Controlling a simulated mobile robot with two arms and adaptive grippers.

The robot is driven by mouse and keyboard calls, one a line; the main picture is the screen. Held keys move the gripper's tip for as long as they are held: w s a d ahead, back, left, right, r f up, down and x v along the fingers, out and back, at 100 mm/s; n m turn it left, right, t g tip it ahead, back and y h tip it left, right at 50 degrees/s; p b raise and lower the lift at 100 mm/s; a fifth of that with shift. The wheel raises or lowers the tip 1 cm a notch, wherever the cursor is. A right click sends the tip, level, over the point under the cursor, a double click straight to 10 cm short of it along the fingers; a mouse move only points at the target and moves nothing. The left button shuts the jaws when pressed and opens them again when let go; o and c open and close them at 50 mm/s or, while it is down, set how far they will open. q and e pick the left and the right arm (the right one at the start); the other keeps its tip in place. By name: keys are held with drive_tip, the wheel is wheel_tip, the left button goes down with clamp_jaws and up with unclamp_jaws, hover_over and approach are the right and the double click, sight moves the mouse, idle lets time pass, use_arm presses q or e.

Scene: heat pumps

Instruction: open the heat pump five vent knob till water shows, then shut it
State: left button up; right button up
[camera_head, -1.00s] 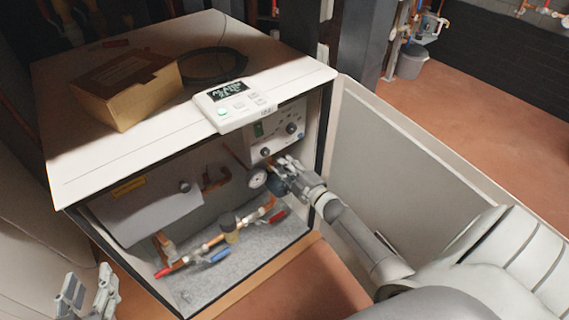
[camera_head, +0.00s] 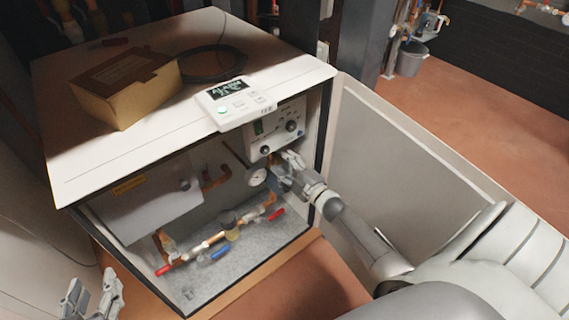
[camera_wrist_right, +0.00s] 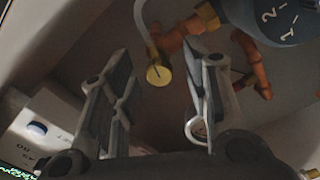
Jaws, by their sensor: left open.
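The open heat pump cabinet (camera_head: 170,165) stands in the middle of the head view. My right gripper (camera_head: 290,162) is inside it at the right, just below the control panel (camera_head: 275,132) and beside the round gauge (camera_head: 257,176). In the right wrist view, my right gripper (camera_wrist_right: 155,90) is open and empty. A small round brass knob (camera_wrist_right: 158,75) shows between its fingers, apart from both; it may be the vent knob. A blue-grey pump head (camera_wrist_right: 280,18) with numbers is at the upper right. No water is visible. My left gripper (camera_head: 92,296) is open and empty at the lower left.
On the cabinet top are a cardboard box (camera_head: 125,88), a black cable coil (camera_head: 212,65) and a white display unit (camera_head: 236,103). Pipes with a red handle (camera_head: 277,214) and a blue handle (camera_head: 220,252) run low inside. The open door panel (camera_head: 400,160) stands close to my right arm.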

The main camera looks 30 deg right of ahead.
drive_tip(key=s, duration=1.2)
drive_tip(key=shift+d, duration=0.45)
